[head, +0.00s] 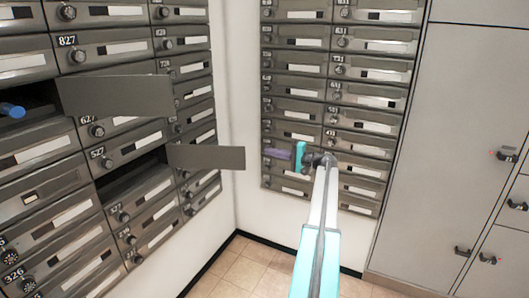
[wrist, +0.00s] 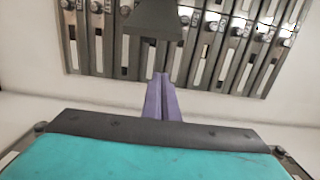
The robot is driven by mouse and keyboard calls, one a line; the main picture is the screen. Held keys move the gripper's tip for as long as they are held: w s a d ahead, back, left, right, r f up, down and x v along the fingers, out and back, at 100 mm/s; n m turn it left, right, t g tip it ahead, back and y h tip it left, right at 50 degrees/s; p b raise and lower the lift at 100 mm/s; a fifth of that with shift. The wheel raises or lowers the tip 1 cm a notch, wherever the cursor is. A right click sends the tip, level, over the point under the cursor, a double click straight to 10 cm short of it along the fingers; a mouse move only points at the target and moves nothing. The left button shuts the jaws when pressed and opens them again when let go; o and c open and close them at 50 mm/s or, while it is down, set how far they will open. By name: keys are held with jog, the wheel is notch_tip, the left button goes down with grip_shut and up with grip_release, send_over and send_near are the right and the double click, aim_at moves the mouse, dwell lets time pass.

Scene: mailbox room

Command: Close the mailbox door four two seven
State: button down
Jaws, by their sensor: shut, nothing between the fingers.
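An open grey mailbox door (head: 207,157) stands out from the left mailbox wall, hinged at the right side of a dark open compartment (head: 132,177). This compartment is directly below the box marked 527, so it appears to be 427; its own number is not readable. My gripper (head: 268,153) is teal with purple fingers, shut and empty. In the head view it points left, a little right of the door's free edge, with a visible gap in the picture. In the wrist view, the shut fingers (wrist: 163,80) point toward a dark panel (wrist: 153,18), probably this door.
Another open door (head: 128,95) sticks out higher on the left wall, beside a compartment with a blue object (head: 12,110). More mailboxes (head: 375,75) cover the facing wall behind my arm. Grey lockers (head: 465,130) stand at right. The tiled floor (head: 245,265) is clear.

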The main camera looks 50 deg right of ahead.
jog(key=p+x, duration=0.2)
jog(key=x, duration=0.7)
jog(key=shift+s+a+f+p, duration=0.1)
jog(key=shift+s+a+p, duration=0.3)
jog(key=shift+a, duration=0.5)
jog(key=shift+s+a+p, duration=0.25)
jog(key=shift+s+a, duration=0.2)
jog(key=shift+a, duration=0.45)
